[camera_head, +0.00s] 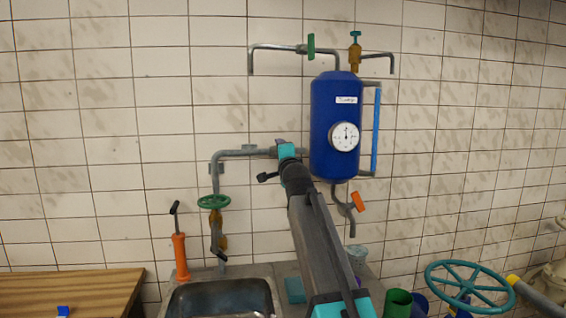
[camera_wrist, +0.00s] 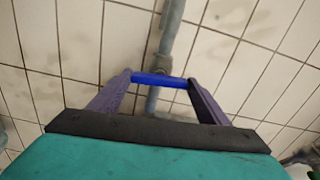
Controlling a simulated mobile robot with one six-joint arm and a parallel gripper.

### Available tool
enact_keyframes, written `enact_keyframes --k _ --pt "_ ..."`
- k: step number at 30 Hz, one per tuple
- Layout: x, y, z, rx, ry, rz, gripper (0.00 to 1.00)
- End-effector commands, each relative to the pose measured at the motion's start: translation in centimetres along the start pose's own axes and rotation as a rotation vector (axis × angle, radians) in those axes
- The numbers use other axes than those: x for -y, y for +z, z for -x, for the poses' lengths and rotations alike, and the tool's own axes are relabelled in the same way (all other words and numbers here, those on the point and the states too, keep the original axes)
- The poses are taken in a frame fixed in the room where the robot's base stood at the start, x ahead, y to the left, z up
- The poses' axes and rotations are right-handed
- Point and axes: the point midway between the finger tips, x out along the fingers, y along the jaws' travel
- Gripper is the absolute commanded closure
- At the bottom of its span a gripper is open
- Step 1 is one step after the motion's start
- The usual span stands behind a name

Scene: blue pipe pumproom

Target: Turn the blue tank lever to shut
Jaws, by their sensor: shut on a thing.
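The blue tank lever (camera_wrist: 158,79) shows in the wrist view as a short blue bar between my fingertips, lying across a grey pipe (camera_wrist: 165,45). My gripper (camera_wrist: 160,78) is shut on it, with one finger at each end of the bar. In the head view my gripper (camera_head: 281,143) is at the grey pipe (camera_head: 245,152) just left of the blue tank (camera_head: 335,128). The lever cannot be made out there; my gripper and arm hide it. The tank has a white round gauge (camera_head: 344,136).
Above the tank are a green handle (camera_head: 311,46) and a teal-topped brass valve (camera_head: 355,50). An orange lever (camera_head: 358,201) hangs below it. A green wheel (camera_head: 214,201) and an orange pump (camera_head: 180,256) stand left. A sink (camera_head: 222,297) and large teal wheel (camera_head: 470,286) are lower down.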

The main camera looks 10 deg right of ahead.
Motion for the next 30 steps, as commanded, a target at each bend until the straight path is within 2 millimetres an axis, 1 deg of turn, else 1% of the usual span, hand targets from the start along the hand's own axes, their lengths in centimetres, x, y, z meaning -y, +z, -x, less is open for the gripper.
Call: enact_keyframes --k 3,9,23,24,26,27,30 --pt "-0.16 0.02 -0.02 0.000 0.000 -0.063 0.52" --pt "-0.08 0.01 0.00 0.000 0.000 -0.124 0.52" --pt "-0.04 -0.02 0.01 0.000 0.001 -0.142 0.52" --pt "-0.04 -0.02 0.01 0.000 0.001 -0.142 0.23" --pt "-0.04 -0.02 0.01 0.000 0.001 -0.141 0.13" --pt "-0.04 -0.03 0.01 0.000 0.001 -0.140 0.11" --pt "-0.03 -0.04 0.01 0.000 0.001 -0.138 0.11"
